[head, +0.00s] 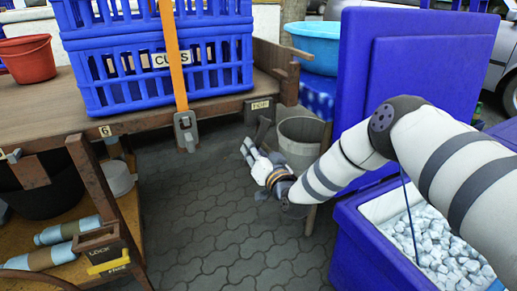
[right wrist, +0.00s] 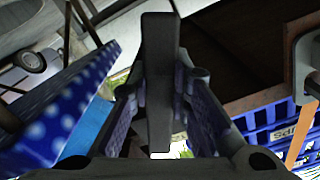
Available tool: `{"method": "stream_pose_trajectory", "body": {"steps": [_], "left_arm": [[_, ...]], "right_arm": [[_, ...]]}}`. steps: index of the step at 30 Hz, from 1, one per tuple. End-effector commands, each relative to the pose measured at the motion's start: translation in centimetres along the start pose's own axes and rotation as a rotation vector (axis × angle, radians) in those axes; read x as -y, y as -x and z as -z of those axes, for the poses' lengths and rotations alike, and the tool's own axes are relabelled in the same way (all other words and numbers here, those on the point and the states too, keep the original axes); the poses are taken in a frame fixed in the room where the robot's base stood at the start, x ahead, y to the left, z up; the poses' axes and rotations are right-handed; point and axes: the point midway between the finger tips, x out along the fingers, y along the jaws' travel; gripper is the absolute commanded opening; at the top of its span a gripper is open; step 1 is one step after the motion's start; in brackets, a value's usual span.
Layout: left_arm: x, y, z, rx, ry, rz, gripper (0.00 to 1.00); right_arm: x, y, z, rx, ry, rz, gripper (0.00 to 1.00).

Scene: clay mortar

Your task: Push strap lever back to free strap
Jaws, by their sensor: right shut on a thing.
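An orange strap (head: 172,55) runs down over the blue crates to a grey metal buckle (head: 186,131) at the cart's front edge. My right gripper (head: 250,150) is in front of the cart's right end, to the right of the buckle and apart from it. It is shut on a dark bar (head: 262,130), which hangs below a small label that I cannot read surely. In the right wrist view the bar (right wrist: 158,80) stands between the two fingers (right wrist: 157,110). The buckle (right wrist: 303,65) and strap (right wrist: 300,145) show at the right there. My left gripper is not in view.
Stacked blue crates (head: 165,75) stand on the wooden cart (head: 40,105). A grey bucket (head: 300,140) is just right of my right gripper. A blue cooler of ice (head: 350,250) stands at lower right. A wooden shelf with bottles is at lower left. The paving between is clear.

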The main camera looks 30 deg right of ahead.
Motion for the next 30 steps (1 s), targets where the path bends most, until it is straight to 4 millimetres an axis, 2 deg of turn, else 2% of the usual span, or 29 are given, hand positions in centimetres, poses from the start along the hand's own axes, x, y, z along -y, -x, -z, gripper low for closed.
{"method": "stream_pose_trajectory", "body": {"steps": [10,26,27,29,30], "left_arm": [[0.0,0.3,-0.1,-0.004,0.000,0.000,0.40],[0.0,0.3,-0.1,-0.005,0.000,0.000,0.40],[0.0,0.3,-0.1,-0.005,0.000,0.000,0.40],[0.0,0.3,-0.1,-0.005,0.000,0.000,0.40],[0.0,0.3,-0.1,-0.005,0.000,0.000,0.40]], "right_arm": [[1.1,0.1,-0.1,0.004,-0.142,-0.001,0.00],[1.3,0.1,-0.1,0.006,-0.168,-0.001,0.00],[1.3,0.1,-0.1,0.006,-0.167,-0.001,0.21],[1.3,0.1,-0.1,0.005,-0.167,-0.001,0.35],[1.3,0.1,-0.1,0.005,-0.167,-0.001,0.38]]}}
